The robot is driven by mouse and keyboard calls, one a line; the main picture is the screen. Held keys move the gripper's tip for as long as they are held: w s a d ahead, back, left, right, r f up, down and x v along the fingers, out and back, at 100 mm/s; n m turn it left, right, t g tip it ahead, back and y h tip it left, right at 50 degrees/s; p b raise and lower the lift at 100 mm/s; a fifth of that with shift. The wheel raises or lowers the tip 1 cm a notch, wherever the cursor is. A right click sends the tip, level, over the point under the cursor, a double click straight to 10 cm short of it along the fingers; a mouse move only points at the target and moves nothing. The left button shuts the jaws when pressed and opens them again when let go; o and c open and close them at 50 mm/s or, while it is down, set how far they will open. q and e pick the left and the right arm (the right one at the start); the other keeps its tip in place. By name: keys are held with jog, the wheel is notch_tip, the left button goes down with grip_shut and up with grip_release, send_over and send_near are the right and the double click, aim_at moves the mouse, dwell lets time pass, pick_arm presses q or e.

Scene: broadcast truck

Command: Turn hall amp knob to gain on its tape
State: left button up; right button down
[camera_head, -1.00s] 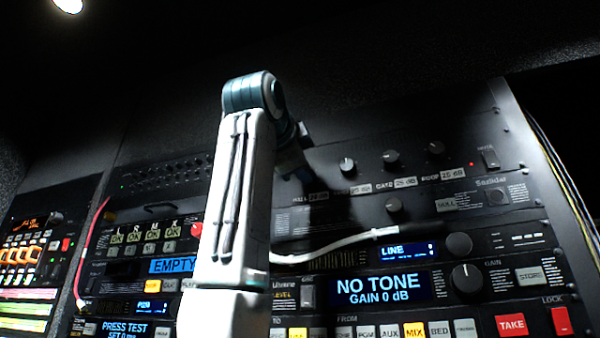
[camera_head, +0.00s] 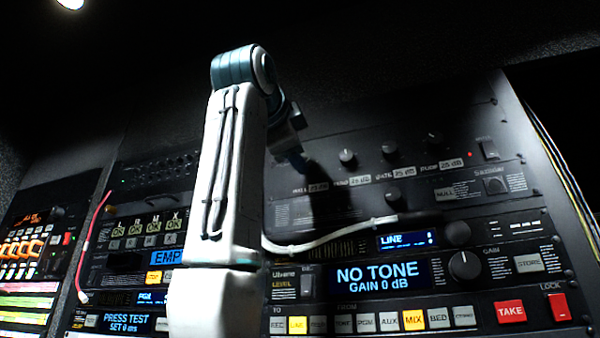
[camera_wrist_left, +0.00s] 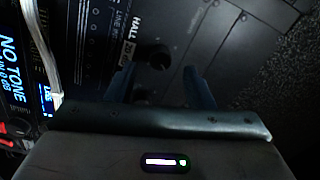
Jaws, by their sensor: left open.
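In the left wrist view, the black hall knob (camera_wrist_left: 154,56) stands on the dark amp panel beside the printed word HALL and its pale tape (camera_wrist_left: 127,60). The tape seems to read 25 dB in the head view (camera_head: 317,187). My left gripper (camera_wrist_left: 162,78) is open and empty. Its two blue fingers point toward the panel, with the knob just beyond and between their tips in the picture. Contact is not visible. In the head view my left gripper (camera_head: 298,162) is at the amp's left knob, which it hides. The knob's pointer is too dark to read.
Other amp knobs (camera_head: 347,157) with tapes sit to the right in a row. A white cable (camera_head: 325,239) arcs below the amp. Below it are the NO TONE display (camera_head: 378,276), a large gain knob (camera_head: 465,265) and lit buttons (camera_head: 413,319).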

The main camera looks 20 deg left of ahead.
pick_arm(q)
jog(key=s+b, duration=0.2)
jog(key=s, duration=0.5)
jog(key=shift+s, duration=0.25)
jog(key=shift+a+f, duration=0.1)
